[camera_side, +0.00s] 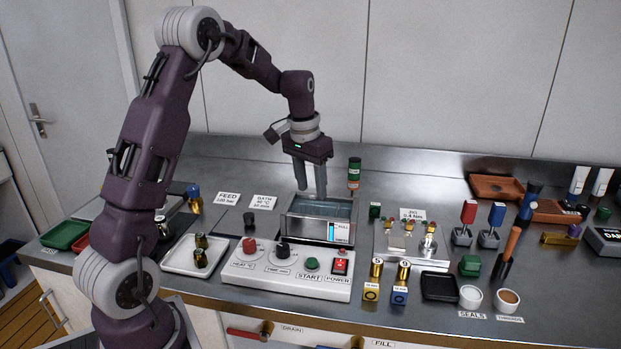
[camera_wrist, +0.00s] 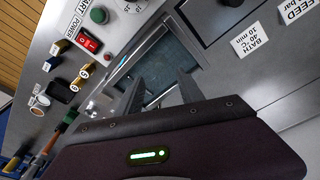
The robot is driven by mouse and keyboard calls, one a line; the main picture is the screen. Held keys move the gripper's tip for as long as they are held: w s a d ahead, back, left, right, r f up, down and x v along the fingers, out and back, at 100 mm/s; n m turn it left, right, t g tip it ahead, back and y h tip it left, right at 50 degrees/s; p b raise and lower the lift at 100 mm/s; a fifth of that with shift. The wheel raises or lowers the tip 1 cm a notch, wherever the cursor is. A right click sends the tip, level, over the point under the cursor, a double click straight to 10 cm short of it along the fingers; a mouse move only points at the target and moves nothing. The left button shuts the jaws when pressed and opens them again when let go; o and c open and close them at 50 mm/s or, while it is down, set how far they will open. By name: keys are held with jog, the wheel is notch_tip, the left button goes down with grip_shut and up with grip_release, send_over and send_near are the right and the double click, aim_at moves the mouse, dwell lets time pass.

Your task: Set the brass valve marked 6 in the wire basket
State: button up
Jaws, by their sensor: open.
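Two brass valves with round number tags stand side by side at the front of the bench in the side view. The left one (camera_side: 376,268) appears to read 5 and the right one (camera_side: 403,271) appears to read 6; the digits are small. My gripper (camera_side: 311,191) is open and empty, pointing down over the open top of the metal bath (camera_side: 318,231). It also shows in the wrist view (camera_wrist: 160,80), above the bath opening. I cannot make out a wire basket clearly; the bath's inside is partly hidden by its walls and my fingers.
The control box (camera_side: 285,273) with knobs is in front of the bath. A white tray (camera_side: 180,263) with two dark brass pieces is left of it. The jig (camera_side: 405,250) stands right of the bath. A black tray (camera_side: 440,288) and white cups are right of the valves.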

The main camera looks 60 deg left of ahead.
jog(key=s+d+r+m+t, duration=0.2)
jog(key=s+d+r, duration=1)
jog(key=d, duration=0.2)
jog(key=s+d+f+t, duration=0.1)
jog(key=s+d, duration=0.2)
jog(key=s, duration=0.4)
jog(key=s+d+f+m, duration=0.1)
jog(key=s+d, duration=0.3)
jog(key=s, duration=0.4)
jog(key=shift+f+t, duration=0.3)
jog(key=shift+t, duration=0.1)
